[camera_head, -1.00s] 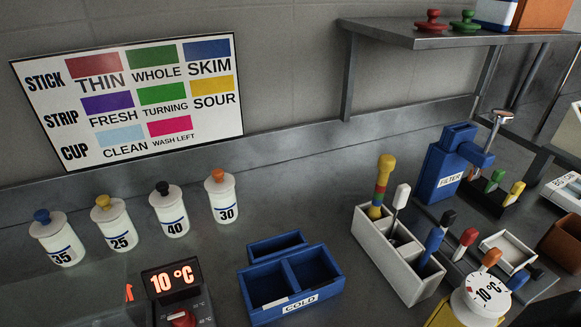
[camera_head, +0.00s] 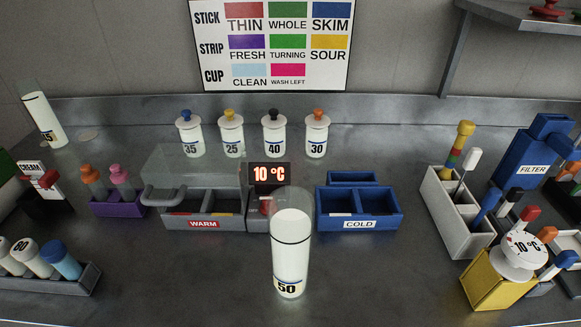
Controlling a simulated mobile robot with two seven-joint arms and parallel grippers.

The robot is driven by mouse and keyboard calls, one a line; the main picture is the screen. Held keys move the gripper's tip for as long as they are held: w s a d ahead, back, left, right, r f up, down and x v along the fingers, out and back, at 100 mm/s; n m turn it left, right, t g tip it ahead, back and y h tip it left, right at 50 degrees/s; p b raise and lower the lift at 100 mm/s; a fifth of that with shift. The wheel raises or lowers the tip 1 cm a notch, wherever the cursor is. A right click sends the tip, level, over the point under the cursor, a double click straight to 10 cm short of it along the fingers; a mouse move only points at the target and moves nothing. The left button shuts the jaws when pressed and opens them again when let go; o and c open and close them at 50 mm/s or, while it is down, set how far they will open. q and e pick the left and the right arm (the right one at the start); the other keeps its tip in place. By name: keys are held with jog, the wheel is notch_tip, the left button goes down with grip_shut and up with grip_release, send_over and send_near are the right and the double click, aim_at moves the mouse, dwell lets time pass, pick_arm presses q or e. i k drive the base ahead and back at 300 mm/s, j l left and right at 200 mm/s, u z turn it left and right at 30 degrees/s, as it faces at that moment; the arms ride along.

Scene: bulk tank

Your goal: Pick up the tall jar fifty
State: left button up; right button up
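The tall jar fifty (camera_head: 291,255) stands upright on the counter at the front middle in the head view. It is a clear cylinder filled with white, with a dark line around its upper part and "50" near its base. Its upper part is clear and overlaps the view of the small red-lit display unit behind it. Nothing touches its sides. Neither of my grippers is in view.
The warm box (camera_head: 203,209) and cold box (camera_head: 357,209) stand behind the jar. Several small numbered jars line the back. Another tall jar (camera_head: 43,119) stands far left. A white rack (camera_head: 455,213) and yellow block (camera_head: 497,290) are right. Counter beside the jar is clear.

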aim_at(290, 209)
jog(key=l+u, duration=0.2)
jog(key=u, duration=0.25)
jog(key=i+l+u, duration=0.1)
jog(key=l+u, duration=0.15)
jog(key=u, duration=0.25)
jog(key=i+l+u, duration=0.2)
jog(key=k, duration=0.1)
